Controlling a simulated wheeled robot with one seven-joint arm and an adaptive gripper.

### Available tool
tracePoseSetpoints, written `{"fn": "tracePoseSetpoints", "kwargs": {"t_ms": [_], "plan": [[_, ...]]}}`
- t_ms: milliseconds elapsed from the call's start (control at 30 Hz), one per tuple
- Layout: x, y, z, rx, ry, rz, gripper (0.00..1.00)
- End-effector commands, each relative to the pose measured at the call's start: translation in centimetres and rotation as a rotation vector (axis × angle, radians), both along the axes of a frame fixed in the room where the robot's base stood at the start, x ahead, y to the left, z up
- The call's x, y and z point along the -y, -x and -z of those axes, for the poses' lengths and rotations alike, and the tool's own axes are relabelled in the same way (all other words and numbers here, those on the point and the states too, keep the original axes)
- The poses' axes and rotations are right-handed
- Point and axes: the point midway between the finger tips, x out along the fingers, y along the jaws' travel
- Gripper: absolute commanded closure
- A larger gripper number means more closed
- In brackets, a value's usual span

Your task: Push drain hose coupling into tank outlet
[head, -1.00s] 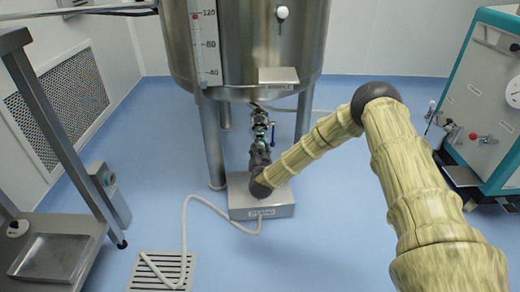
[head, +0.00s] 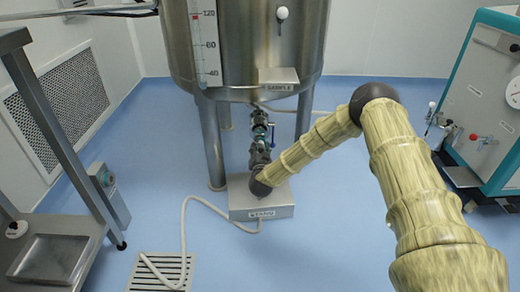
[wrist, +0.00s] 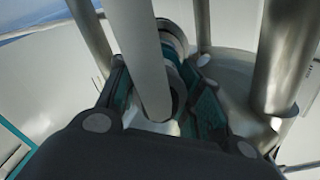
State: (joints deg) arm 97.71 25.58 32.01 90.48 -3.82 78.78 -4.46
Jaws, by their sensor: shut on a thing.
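The steel tank (head: 240,50) stands on legs at the upper middle of the head view. My gripper (head: 261,143) is upright just under the outlet. In the wrist view, my gripper (wrist: 165,100) is shut, its dark teal-edged fingers on both sides of the grey ringed drain hose coupling (wrist: 175,78). A pale hose (wrist: 142,60) crosses in front and hides part of the coupling. A metal ring (wrist: 171,32) shows beyond it. I cannot tell whether coupling and outlet touch.
A grey box (head: 262,212) sits on the floor under the tank. A pale hose (head: 184,225) runs from it to a floor drain grate (head: 160,270). Tank legs (head: 212,145) stand close by. A steel bench (head: 60,255) is left, a white-teal machine (head: 480,110) right.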

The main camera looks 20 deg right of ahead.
Motion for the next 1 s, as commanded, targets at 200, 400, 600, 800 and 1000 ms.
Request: {"fn": "tracePoseSetpoints", "kwargs": {"t_ms": [200, 400, 600, 800, 1000], "plan": [[0.1, -0.3, 0.0, 0.001, 0.0, 0.0, 1.0], [0.2, -0.6, 0.0, 0.001, 0.0, 0.0, 1.0], [0.3, -0.9, 0.0, 0.0, 0.0, 0.0, 1.0], [0.3, -1.1, 0.0, 0.0, 0.0, 0.0, 1.0], [0.3, -1.2, 0.0, 0.0, 0.0, 0.0, 1.0]]}}
